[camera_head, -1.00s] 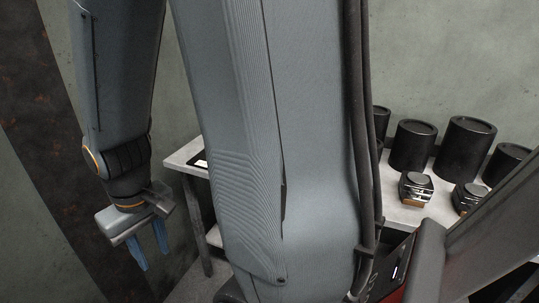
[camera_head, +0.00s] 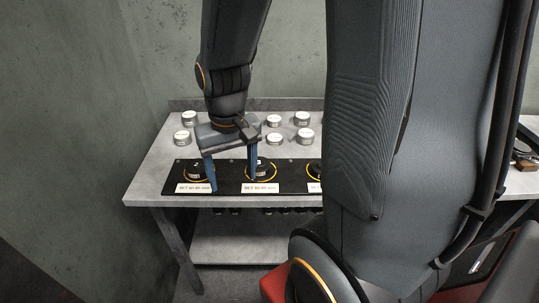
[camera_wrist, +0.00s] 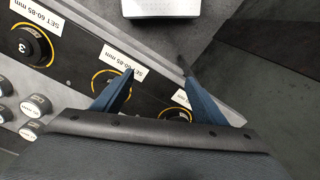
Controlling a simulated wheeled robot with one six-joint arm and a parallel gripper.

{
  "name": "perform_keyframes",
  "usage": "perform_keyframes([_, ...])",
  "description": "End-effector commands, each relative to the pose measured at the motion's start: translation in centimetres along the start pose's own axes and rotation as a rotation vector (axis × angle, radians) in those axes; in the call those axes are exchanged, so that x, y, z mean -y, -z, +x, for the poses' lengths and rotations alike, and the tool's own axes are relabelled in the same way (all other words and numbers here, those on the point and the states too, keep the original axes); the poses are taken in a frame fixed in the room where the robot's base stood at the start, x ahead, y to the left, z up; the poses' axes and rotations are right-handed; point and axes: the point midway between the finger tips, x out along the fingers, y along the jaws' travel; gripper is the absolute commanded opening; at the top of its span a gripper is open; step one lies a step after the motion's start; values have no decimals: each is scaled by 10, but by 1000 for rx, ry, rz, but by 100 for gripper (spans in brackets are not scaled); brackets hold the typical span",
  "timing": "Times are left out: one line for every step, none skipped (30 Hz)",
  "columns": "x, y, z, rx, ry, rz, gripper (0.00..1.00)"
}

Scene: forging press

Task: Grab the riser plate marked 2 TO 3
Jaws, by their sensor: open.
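My gripper (camera_head: 231,180) is open and empty, fingers pointing down over the front part of a grey table (camera_head: 150,172). In the wrist view my gripper (camera_wrist: 157,70) has its two blue fingers spread beside the black board. Several small round silver pieces with pale labels stand behind the board, such as a front-left one (camera_head: 182,138), a back-left one (camera_head: 190,118) and a right one (camera_head: 305,136). Some also show at the wrist view's left edge (camera_wrist: 38,105). Their markings are too small to read, so I cannot tell which is marked 2 TO 3.
The black board (camera_head: 228,180) carries round black pieces in yellow rings, with white labels. One black piece (camera_wrist: 28,42) shows a 3 in the wrist view. A lower shelf (camera_head: 235,250) lies under the table. My own arm hides the table's right part.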

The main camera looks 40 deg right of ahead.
Motion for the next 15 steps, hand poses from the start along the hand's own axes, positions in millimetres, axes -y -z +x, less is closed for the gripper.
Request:
perform_keyframes([-14, 15, -5, 19, 1, 110, 74])
perform_keyframes([-22, 23, -7, 33, 2, 184, 74])
perform_keyframes([-35, 34, -10, 50, 5, 286, 74])
perform_keyframes([-44, 42, -12, 64, 6, 361, 74])
perform_keyframes([-54, 49, -14, 78, 7, 432, 74])
perform_keyframes([-67, 57, -16, 94, 9, 523, 74])
perform_keyframes([-76, 63, -17, 105, 10, 585, 74])
perform_keyframes([-84, 67, -18, 117, 12, 640, 74])
perform_keyframes([-93, 72, -20, 129, 13, 702, 74])
perform_keyframes([-99, 75, -20, 137, 13, 742, 74])
perform_keyframes([-103, 77, -20, 143, 14, 774, 74])
perform_keyframes([-108, 80, -20, 150, 15, 805, 74])
perform_keyframes([-110, 80, -18, 155, 15, 822, 74])
perform_keyframes([-110, 80, -16, 158, 15, 832, 74])
perform_keyframes([-111, 81, -13, 159, 15, 838, 74])
